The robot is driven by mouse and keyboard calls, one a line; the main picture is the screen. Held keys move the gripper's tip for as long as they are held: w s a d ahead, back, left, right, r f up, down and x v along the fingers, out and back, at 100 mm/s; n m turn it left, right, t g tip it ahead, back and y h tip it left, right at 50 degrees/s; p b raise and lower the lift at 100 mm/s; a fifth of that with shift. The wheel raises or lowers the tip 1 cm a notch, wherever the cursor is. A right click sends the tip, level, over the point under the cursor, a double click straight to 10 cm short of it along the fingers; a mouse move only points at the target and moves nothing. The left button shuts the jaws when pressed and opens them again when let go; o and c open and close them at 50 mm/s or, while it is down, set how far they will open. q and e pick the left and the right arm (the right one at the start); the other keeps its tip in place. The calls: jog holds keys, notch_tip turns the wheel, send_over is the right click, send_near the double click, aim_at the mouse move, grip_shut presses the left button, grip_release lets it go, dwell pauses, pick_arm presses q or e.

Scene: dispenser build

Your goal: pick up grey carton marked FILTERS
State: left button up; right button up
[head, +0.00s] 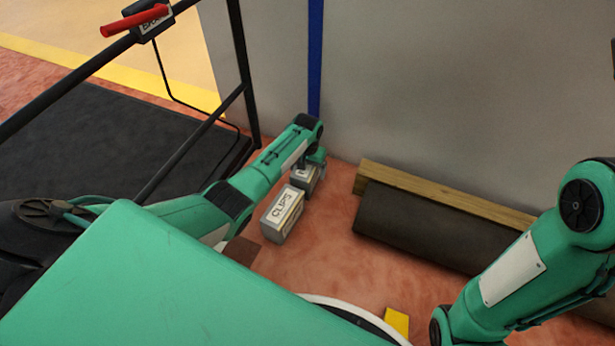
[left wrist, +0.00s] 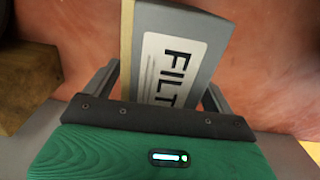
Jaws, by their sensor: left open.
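The grey carton marked FILTERS (left wrist: 203,30) shows in the left wrist view with "FILT" readable on its white label; the rest of the word is hidden by my gripper body. In the left wrist view my left gripper (left wrist: 160,88) is open, with one finger on each side of the carton. I cannot tell whether the fingers touch it. My right arm shows at the right of the head view, but its gripper is out of view.
A wooden beam (head: 440,189) with a dark block (head: 420,226) lies along the wall to the right. A black rail frame (head: 241,55) stands at the left. A yellow piece (head: 397,320) lies near my base.

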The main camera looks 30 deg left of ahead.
pick_arm(q)
jog(key=c, duration=1.3)
jog(key=shift+c, duration=0.8)
jog(key=shift+r, duration=0.25)
